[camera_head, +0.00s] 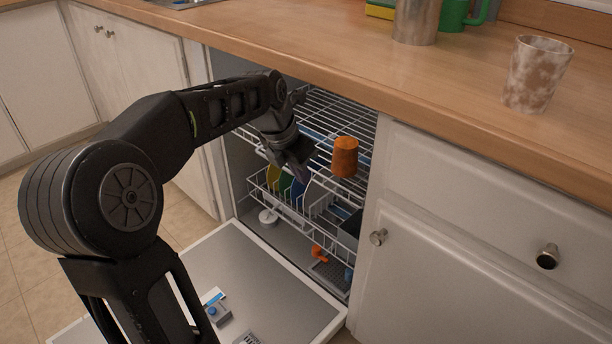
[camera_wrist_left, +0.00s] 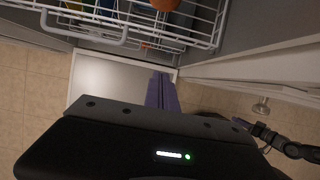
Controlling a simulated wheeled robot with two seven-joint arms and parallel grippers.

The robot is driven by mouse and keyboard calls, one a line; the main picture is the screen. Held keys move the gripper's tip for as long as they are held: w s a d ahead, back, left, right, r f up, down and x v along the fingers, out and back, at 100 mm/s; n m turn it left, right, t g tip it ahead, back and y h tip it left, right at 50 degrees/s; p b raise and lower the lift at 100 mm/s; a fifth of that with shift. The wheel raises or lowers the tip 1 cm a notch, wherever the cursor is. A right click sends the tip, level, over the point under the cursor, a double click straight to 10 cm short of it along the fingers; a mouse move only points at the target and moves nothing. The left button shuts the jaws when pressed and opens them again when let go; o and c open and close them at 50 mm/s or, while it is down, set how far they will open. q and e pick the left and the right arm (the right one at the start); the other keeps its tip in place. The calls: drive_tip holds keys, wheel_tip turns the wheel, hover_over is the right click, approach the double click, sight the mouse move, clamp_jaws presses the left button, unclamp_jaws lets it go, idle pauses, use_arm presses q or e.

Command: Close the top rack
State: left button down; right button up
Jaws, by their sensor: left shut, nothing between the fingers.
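The top rack (camera_head: 320,104) is a white wire rack in the open dishwasher, under the counter. It appears partly pulled out, with an orange cup (camera_head: 345,157) near its front right. My left gripper (camera_head: 303,177) is shut and empty, at the front of the rack and left of the cup. In the left wrist view, its fingers (camera_wrist_left: 161,92) point toward the white wire rack (camera_wrist_left: 190,35), with a visible gap in the picture. Contact cannot be told from the head view. A dark part at the right of the wrist view may be my right arm; its jaws are unclear.
The lower rack (camera_head: 325,213) holds coloured plates below. The dishwasher door (camera_head: 255,270) lies open and low in front. A cabinet (camera_head: 450,270) stands close on the right, and the counter (camera_head: 450,90) overhangs the rack. A speckled cup (camera_head: 536,75) stands on it.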

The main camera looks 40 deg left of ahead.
sight(322, 185)
use_arm(q)
drive_tip(key=w+f+b, duration=0.1)
drive_tip(key=w+f, duration=0.1)
drive_tip(key=w+f+b, duration=0.2)
drive_tip(key=f, duration=0.1)
drive_tip(key=w+f+b, duration=0.2)
drive_tip(key=w+f, duration=0.1)
drive_tip(key=shift+w+d, duration=0.1)
drive_tip(key=shift+d, duration=0.25)
drive_tip(key=shift+r, duration=0.1)
